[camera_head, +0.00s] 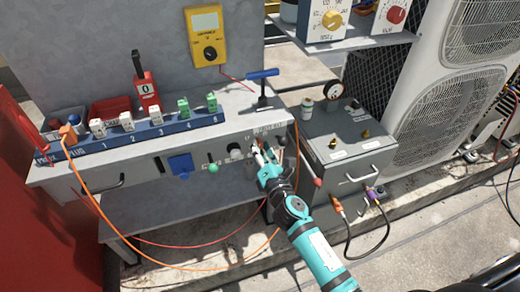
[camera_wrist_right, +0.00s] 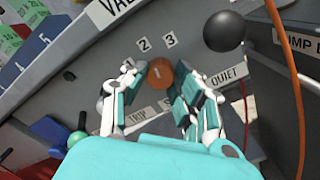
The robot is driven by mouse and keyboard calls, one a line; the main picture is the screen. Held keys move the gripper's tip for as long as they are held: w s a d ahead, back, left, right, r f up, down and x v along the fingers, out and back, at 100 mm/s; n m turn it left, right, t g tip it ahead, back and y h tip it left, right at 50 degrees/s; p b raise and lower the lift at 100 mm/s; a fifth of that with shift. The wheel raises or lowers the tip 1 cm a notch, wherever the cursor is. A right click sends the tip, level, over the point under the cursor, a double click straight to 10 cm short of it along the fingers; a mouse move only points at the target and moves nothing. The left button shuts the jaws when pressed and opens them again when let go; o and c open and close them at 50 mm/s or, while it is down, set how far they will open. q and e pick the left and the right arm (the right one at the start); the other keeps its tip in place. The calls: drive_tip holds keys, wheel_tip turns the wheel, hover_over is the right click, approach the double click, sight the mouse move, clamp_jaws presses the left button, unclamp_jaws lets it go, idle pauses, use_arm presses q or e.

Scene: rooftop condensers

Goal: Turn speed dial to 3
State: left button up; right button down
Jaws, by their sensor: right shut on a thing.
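The speed dial is an orange-brown round knob (camera_wrist_right: 160,74) on the grey front panel (camera_wrist_right: 100,45), seen in the right wrist view. The numbers 1, 2 and 3 (camera_wrist_right: 169,39) are printed in an arc above it. A short pale mark shows on the knob; I cannot tell exactly which number it points to. My right gripper (camera_wrist_right: 158,90) has its fingers on either side of the knob and is shut on it. In the head view my right gripper (camera_head: 262,160) reaches the bench front and hides the dial. My left gripper is not in view.
A black ball-ended lever (camera_wrist_right: 224,31) stands close right of the gripper in the wrist view, with an orange cable (camera_wrist_right: 288,60) beyond. A green knob (camera_head: 213,168) and blue socket cover (camera_head: 181,166) are left on the bench front. A grey box (camera_head: 345,150) stands right.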

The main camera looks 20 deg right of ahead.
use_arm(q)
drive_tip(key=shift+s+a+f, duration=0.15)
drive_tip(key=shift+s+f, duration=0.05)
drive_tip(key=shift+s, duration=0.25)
use_arm(e)
drive_tip(key=shift+m, duration=3.6)
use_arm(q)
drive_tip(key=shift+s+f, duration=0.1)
use_arm(e)
drive_tip(key=shift+f, duration=0.1)
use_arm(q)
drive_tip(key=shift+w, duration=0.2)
use_arm(e)
drive_tip(key=c, duration=1)
unclamp_jaws()
drive_tip(key=s, duration=1.2)
drive_tip(key=shift+d, duration=0.2)
